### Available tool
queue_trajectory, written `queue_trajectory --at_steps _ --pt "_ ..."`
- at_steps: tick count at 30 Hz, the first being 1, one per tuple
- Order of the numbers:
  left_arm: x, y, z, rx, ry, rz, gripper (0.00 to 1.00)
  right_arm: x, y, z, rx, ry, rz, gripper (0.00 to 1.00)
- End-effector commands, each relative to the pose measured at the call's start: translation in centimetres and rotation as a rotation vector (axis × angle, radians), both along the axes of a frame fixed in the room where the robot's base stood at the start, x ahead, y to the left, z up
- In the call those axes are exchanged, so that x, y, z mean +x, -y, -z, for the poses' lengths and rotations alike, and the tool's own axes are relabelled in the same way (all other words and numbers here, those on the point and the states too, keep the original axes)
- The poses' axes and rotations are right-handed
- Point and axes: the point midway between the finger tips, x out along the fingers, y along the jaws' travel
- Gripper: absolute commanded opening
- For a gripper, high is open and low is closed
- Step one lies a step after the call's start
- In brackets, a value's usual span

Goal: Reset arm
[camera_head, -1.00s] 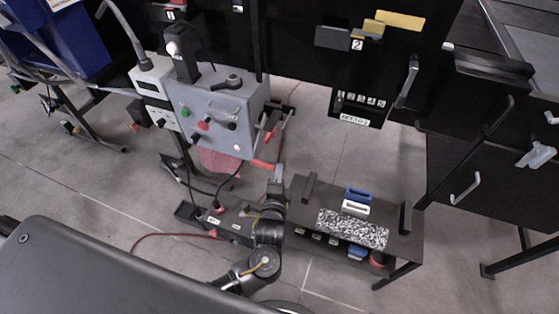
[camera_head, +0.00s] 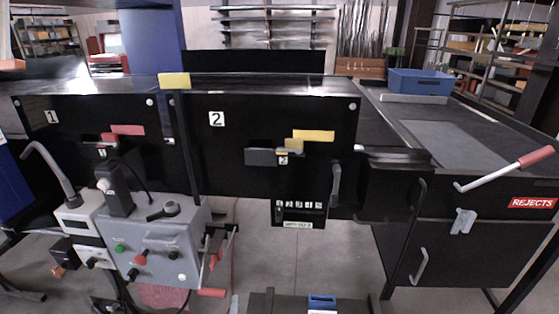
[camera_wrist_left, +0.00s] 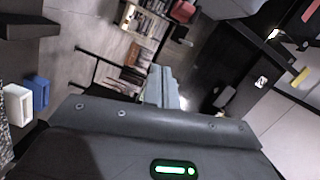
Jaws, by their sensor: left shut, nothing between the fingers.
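My left gripper shows only as light grey fingertips (camera_head: 235,304) at the bottom edge of the head view. In the left wrist view its grey fingers (camera_wrist_left: 162,87) are together, with nothing held between them. In the head view the gripper is just left of a low dark bench (camera_head: 288,304), and below and right of the grey control box (camera_head: 160,250). The rest of my left arm is below the head picture. My right gripper is in neither view.
The control box carries buttons and red-tipped levers (camera_head: 212,292). A blue block (camera_head: 321,301) stands on the bench. Black conveyor panels (camera_head: 230,150) rise behind. A reject cabinet (camera_head: 465,255) is at right, with a blue bin (camera_head: 421,82) above. Some floor (camera_head: 340,255) is clear.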

Motion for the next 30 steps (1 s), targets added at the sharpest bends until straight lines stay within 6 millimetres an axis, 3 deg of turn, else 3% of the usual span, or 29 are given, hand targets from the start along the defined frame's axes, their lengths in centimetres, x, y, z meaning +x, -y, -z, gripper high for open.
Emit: queue_trajectory --at_steps 2,4,8,11,15,19,24,27,30 --pt "0.2 0.9 4.2 -0.154 -0.072 0.052 0.00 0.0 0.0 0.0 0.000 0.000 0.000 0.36" --pt "-0.5 0.8 10.0 -0.307 -0.188 0.070 0.00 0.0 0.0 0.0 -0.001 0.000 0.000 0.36" --pt "-4.0 -1.0 20.0 -0.529 -0.411 0.020 0.00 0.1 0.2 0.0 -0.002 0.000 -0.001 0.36" --pt "-8.3 -2.9 26.8 -0.664 -0.574 -0.066 0.00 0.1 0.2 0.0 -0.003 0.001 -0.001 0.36" --pt "-16.1 -6.0 34.6 -0.818 -0.781 -0.230 0.00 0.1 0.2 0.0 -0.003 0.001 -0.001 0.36" --pt "-24.8 -8.8 40.0 -0.920 -0.953 -0.407 0.00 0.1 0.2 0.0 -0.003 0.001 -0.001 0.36" --pt "-35.3 -11.6 43.7 -0.971 -1.126 -0.590 0.00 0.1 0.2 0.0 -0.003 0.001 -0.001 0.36" --pt "-39.7 -12.9 44.5 -0.968 -1.186 -0.651 0.00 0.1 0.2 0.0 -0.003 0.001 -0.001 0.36" --pt "-42.4 -14.0 44.8 -0.962 -1.207 -0.697 0.00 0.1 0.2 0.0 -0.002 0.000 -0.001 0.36"
